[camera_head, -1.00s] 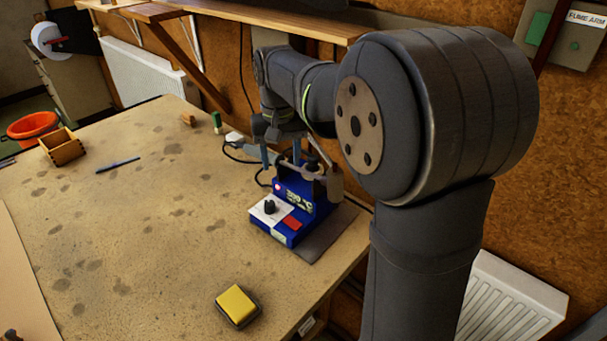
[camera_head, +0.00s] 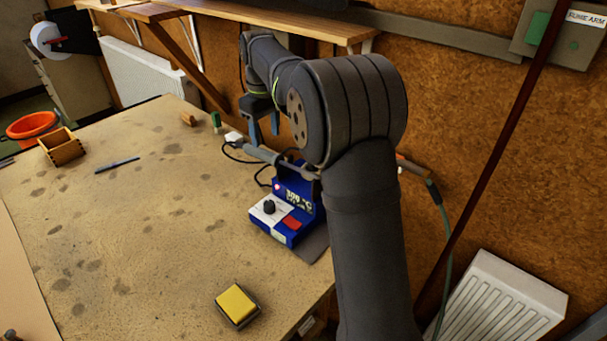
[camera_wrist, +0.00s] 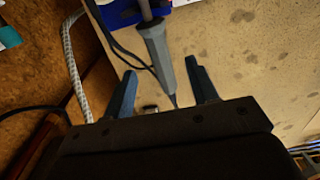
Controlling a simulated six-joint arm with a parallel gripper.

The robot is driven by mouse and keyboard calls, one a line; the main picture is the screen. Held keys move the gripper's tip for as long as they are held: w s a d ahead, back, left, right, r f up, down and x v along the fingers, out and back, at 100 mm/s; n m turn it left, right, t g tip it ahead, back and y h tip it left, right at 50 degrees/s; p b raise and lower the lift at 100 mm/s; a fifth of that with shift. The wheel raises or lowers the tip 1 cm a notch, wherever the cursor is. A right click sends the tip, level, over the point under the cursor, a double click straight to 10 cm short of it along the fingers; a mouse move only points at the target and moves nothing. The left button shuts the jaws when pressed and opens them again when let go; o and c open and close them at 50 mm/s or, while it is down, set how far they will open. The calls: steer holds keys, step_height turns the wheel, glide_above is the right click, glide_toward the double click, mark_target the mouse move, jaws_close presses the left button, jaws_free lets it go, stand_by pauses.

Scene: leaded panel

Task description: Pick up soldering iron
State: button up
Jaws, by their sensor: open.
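The soldering iron (camera_head: 262,154) has a grey handle that sticks out to the left from the metal holder on the blue soldering station (camera_head: 292,207). In the wrist view the iron (camera_wrist: 158,50) points into the gap between my fingers, and its shaft runs into the holder at the top. My gripper (camera_head: 264,132) is open and empty, just above and behind the handle in the head view. In the wrist view its two blue-grey fingers (camera_wrist: 160,72) lie on either side of the handle, apart from it. My arm hides part of the station's right side.
The iron's dark cable loops left of the station. A yellow sponge (camera_head: 237,303) sits at the front. The wall and shelf (camera_head: 270,27) stand close behind; the middle bench is clear.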

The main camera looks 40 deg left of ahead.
mark_target(267, 152)
step_height(267, 152, down, 5)
steer(key=shift+r, duration=0.2)
steer(key=shift+w+a+f, duration=0.1)
steer(key=shift+a+f, duration=0.1)
steer(key=shift+f, duration=1.1)
steer(key=shift+a+f, duration=0.15)
steer(key=shift+f, duration=1.15)
jaws_close()
steer(key=shift+r, duration=0.1)
